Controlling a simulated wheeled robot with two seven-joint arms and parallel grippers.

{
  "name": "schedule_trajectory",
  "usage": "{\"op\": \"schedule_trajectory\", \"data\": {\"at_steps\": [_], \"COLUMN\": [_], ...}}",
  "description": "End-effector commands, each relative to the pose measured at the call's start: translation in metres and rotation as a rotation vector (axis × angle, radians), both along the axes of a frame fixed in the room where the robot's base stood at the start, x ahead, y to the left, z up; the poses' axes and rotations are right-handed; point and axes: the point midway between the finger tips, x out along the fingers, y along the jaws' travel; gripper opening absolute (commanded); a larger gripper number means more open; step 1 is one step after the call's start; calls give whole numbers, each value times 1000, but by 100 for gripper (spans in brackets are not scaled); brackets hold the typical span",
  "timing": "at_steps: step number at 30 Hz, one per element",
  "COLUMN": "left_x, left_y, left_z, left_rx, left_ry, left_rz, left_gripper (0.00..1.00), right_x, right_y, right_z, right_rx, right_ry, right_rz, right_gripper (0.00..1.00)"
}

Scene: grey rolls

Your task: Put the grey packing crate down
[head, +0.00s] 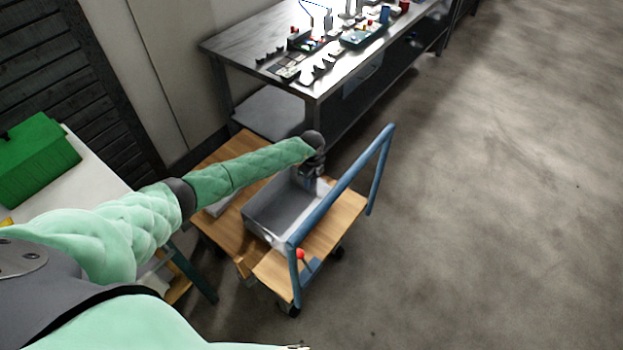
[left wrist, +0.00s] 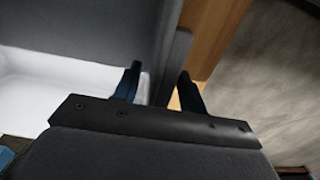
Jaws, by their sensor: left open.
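The grey packing crate (head: 276,210) rests on the wooden deck of a trolley (head: 340,212) with a blue push handle. My left gripper (head: 313,180) is at the crate's far right side. In the left wrist view, the left gripper's two fingers (left wrist: 160,88) are apart, one on each side of the crate's wall (left wrist: 176,62). I cannot tell whether they touch the wall. The pale inside of the crate shows on the left there, and the wooden deck (left wrist: 212,35) on the right. My right gripper is not in view.
A metal workbench (head: 240,44) with small parts and tools stands behind the trolley. A green box (head: 36,160) sits on a white-topped table at the left. The blue handle (head: 345,188) rises in front of the crate. The concrete floor on the right is clear.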

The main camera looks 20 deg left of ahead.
Motion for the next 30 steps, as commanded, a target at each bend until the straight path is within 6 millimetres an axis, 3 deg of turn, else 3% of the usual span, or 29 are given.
{"op": "schedule_trajectory", "data": {"at_steps": [8, 11, 21, 30], "left_x": [1, 1, 1, 1], "left_y": [0, 1, 0, 0], "left_z": [14, 31, 94, 120], "left_rx": [-1, 1, 0, 1], "left_ry": [-3, -4, -3, 0], "left_rz": [0, -1, -1, 0], "left_gripper": [42, 42, 42, 42], "right_x": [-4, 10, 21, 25], "right_y": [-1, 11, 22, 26], "right_z": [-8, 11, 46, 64], "right_rx": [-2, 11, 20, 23], "right_ry": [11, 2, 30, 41], "right_rz": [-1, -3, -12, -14], "right_gripper": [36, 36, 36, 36]}}
